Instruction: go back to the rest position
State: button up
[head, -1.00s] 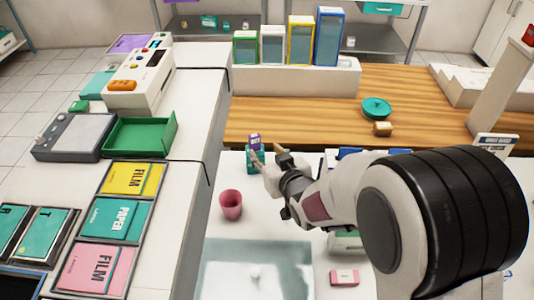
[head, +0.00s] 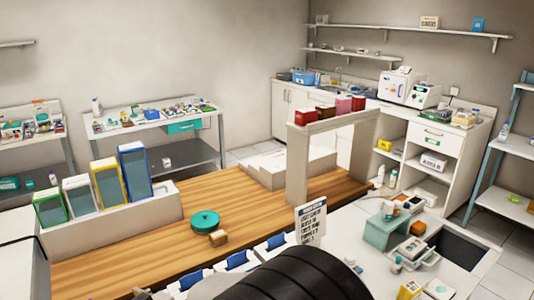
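Only part of my own arm shows, at the bottom edge of the head view: a rounded link with black bands and a pale part to its left. My gripper is not visible; it lies below the picture's edge. I cannot see whether it is open or whether it holds anything.
A wooden counter (head: 140,262) carries a round teal container (head: 205,222) and a small brown block (head: 218,238). Coloured bins (head: 107,183) stand at its left. A teal stand (head: 389,232) is at right.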

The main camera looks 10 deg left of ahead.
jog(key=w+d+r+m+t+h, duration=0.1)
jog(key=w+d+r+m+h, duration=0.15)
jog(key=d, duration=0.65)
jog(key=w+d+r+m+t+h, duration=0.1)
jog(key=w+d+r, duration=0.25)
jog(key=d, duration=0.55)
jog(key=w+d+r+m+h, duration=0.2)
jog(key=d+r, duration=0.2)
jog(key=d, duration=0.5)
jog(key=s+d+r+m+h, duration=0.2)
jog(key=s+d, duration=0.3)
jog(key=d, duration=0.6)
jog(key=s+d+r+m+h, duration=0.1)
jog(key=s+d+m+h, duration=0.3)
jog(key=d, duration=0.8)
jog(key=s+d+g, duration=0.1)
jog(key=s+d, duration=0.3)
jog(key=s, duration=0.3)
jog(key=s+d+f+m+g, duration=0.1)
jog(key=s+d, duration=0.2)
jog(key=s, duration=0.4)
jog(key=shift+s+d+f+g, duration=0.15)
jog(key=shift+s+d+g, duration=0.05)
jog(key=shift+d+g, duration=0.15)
